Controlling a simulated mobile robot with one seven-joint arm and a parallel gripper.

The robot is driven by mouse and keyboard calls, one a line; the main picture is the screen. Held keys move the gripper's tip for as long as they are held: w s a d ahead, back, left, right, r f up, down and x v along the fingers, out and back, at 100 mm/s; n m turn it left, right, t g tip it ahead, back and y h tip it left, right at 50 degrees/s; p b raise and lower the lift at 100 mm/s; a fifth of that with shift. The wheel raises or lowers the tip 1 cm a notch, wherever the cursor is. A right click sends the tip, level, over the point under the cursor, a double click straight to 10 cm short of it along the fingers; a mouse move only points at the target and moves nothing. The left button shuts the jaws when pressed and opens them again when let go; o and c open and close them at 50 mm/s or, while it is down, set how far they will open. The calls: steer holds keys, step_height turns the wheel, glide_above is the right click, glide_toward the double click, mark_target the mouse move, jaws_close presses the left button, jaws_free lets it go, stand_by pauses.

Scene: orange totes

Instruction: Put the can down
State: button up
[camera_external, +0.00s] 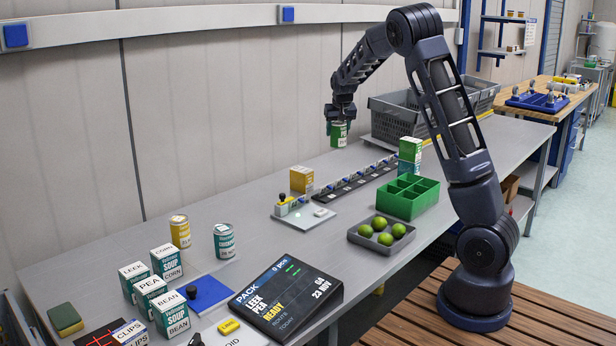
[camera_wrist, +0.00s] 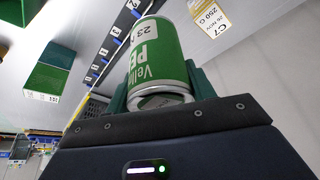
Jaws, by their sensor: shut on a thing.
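A green can (camera_external: 338,134) with a white label band is held in my gripper (camera_external: 340,113), up above the back part of the grey bench. In the wrist view the can (camera_wrist: 157,60) sits between the fingers of my gripper (camera_wrist: 160,85), with "PE" readable on its label. The can looks roughly upright in the external view and hangs clear of the bench top. Its far side and the exact finger contact are hidden.
Grey crates (camera_external: 400,119) stand behind to the right. A yellow box (camera_external: 301,180), a black rail (camera_external: 350,182), a green divided tray (camera_external: 408,197) and stacked green boxes (camera_external: 409,155) stand nearby. Two cans (camera_external: 224,242) and several cartons (camera_external: 170,312) are front left. Bare bench (camera_external: 265,215) lies between.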

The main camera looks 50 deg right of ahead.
steer(key=w+a+n+y, duration=0.15)
steer(key=w+a, duration=0.25)
steer(key=a, duration=1.3)
steer(key=w+a+n+t, duration=0.1)
steer(key=w+a+n, duration=0.25)
steer(key=a, duration=1.25)
steer(key=w+a+n+y, duration=0.15)
steer(key=w+a, duration=0.25)
steer(key=a, duration=1.3)
steer(key=shift+n, duration=0.35)
steer(key=f, duration=2)
steer(key=shift+w, duration=0.2)
steer(key=o, duration=1.2)
steer(key=shift+f, duration=0.1)
